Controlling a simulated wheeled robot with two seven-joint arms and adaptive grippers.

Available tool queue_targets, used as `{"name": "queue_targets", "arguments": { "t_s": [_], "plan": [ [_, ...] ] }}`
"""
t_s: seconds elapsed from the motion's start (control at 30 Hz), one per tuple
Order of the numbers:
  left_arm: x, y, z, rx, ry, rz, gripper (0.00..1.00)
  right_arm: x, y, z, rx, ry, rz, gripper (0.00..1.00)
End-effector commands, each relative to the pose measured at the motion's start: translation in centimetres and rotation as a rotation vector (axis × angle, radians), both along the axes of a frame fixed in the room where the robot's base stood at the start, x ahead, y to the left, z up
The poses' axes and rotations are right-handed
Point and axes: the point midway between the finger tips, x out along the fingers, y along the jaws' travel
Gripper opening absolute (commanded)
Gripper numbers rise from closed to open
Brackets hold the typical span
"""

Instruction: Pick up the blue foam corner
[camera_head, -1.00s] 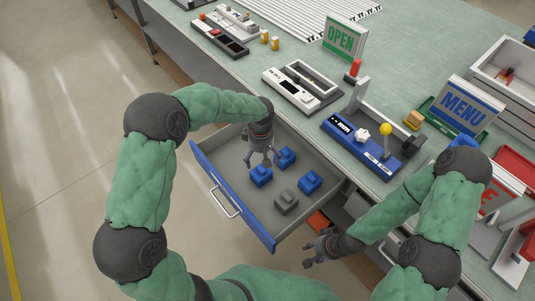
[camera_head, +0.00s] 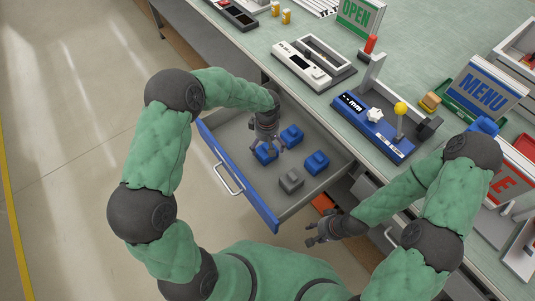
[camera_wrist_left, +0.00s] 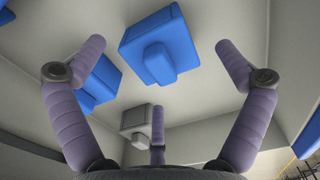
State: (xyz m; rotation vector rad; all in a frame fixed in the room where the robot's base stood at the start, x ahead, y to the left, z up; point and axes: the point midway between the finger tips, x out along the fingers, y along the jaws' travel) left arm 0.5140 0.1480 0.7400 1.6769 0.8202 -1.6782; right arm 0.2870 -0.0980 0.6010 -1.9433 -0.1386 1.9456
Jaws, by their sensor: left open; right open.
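Three blue foam corners lie in the open drawer (camera_head: 236,176): a left one (camera_head: 262,155), a back one (camera_head: 292,135) and a right one (camera_head: 316,162). My left gripper (camera_head: 267,146) is open, pointing down at the left foam corner and partly covering it. In the left wrist view, a blue foam corner (camera_wrist_left: 157,48) shows between the two spread upper fingers, apart from them. Another blue foam corner (camera_wrist_left: 103,78) is partly behind the left finger. My right gripper (camera_head: 316,236) is open and empty, outside the drawer at its front right.
A grey foam block (camera_head: 291,180) lies in the drawer and also shows in the left wrist view (camera_wrist_left: 136,118). The drawer walls surround the blocks closely. The green table (camera_head: 262,62) above carries a blue joystick unit (camera_head: 372,125) and a menu sign (camera_head: 482,88).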

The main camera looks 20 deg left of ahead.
Motion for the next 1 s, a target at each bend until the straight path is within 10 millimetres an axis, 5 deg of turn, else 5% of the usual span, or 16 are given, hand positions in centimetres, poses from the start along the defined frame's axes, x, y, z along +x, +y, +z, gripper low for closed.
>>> {"name": "queue_targets", "arguments": {
  "t_s": [0.1,0.37,0.53,1.0],
  "plan": [
    [-0.01,-0.03,-1.80,0.000,0.001,-0.001,1.00,-0.01,0.00,-0.86,0.000,0.000,0.000,0.43],
    [0.04,-0.03,-1.91,0.001,-0.001,-0.001,1.00,0.00,0.00,-0.78,0.000,0.000,0.000,0.43],
    [0.04,-0.05,-1.90,0.000,0.000,-0.001,0.55,0.00,0.00,-0.78,0.000,0.000,0.000,0.43],
    [-0.01,-0.06,-1.93,0.000,0.000,-0.001,0.53,0.00,0.00,-0.78,0.000,0.000,0.000,0.43]
  ]
}}
